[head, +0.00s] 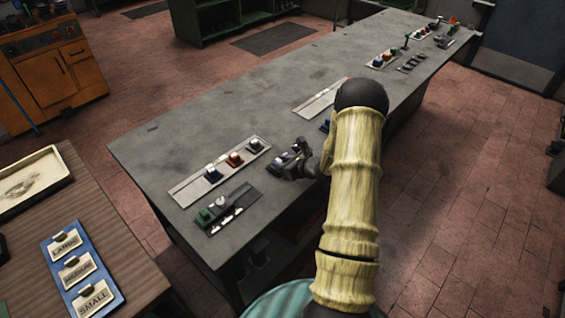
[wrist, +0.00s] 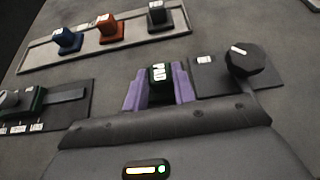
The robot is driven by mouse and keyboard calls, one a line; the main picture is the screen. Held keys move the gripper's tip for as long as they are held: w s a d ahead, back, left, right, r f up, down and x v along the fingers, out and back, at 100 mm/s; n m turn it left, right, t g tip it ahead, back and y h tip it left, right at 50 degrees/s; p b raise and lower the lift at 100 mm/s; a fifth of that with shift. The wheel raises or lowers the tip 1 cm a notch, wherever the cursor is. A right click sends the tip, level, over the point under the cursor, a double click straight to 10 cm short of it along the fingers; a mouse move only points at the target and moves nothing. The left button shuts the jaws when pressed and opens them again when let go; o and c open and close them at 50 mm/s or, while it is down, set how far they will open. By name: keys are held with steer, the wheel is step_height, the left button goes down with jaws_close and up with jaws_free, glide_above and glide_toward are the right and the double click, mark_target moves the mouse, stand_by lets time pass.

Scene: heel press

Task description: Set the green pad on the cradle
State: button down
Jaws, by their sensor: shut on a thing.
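My gripper (wrist: 160,90), with purple fingers in the wrist view, is shut on a dark block with a white label on top, which I take as the green pad (wrist: 158,74). In the head view my gripper (head: 290,164) is low over the near part of the bench, right of the rail of pads. Whether the pad touches the bench is hidden. I cannot tell for certain which fixture is the cradle. A dark fixture with green parts (head: 207,216) lies left of my gripper; it also shows in the wrist view (wrist: 38,98).
A pale rail (head: 186,193) holds blue (head: 212,174), orange (head: 235,160) and dark (head: 254,146) pads beyond my gripper. A dark plate with a black knob (wrist: 246,60) is close on the right. More fixtures stand farther along the grey bench (head: 250,90).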

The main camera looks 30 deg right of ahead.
steer(key=c, duration=1.1)
jaws_free()
steer(key=shift+o, duration=0.2)
steer(key=b+v, duration=0.1)
steer(key=v, duration=1.6)
steer(key=shift+b, duration=0.35)
steer(key=shift+s+d+r, duration=0.1)
